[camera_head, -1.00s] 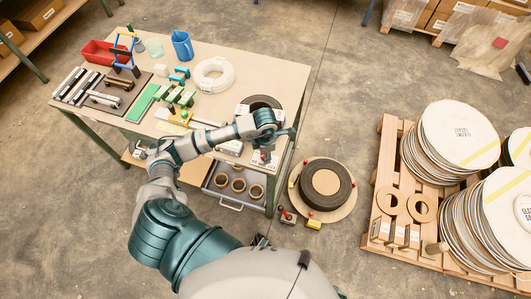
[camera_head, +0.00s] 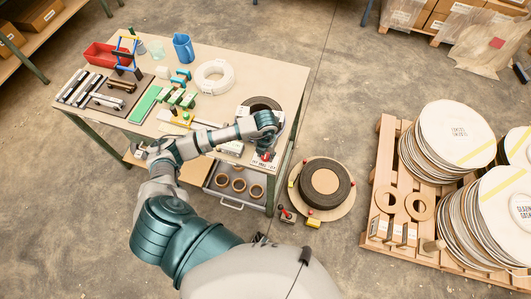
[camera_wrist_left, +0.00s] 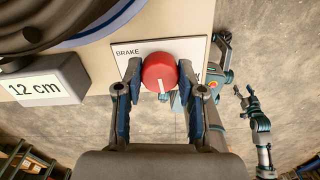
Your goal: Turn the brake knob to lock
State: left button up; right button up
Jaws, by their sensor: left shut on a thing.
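The red brake knob (camera_wrist_left: 160,72) sits on a white plate marked BRAKE (camera_wrist_left: 127,53) in the left wrist view. A white line on the knob runs near its lower edge, pointing roughly down the picture. The word at the plate's right is mostly hidden by a finger. My left gripper (camera_wrist_left: 161,80) has a finger on each side of the knob and is shut on it. In the head view my left gripper (camera_head: 266,148) is over the knob at the table's right front corner. My right gripper (camera_wrist_left: 244,93) shows small at the right of the wrist view, its fingers apart.
A dark reel (camera_head: 262,103) lies on the table behind the knob. A white coil (camera_head: 215,74) and hand tools cover the table. A round stand with a dark roll (camera_head: 325,188) is on the floor to the right.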

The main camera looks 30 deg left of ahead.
pick_arm(q)
jog(key=n+p, duration=0.2)
jog(key=n, duration=0.4)
jog(key=shift+p, duration=0.3)
jog(key=shift+n, duration=0.8)
pick_arm(e)
jog(key=s+d, duration=0.1)
jog(key=s, duration=0.6)
jog(key=shift+s+d+f, duration=0.2)
jog(key=shift+d+f, duration=0.05)
jog(key=shift+d, duration=0.05)
pick_arm(q)
jog(key=shift+n+p, duration=0.3)
jog(key=o, duration=1.1)
jog(key=shift+o, duration=0.2)
notch_tip(320, 180, up, 12)
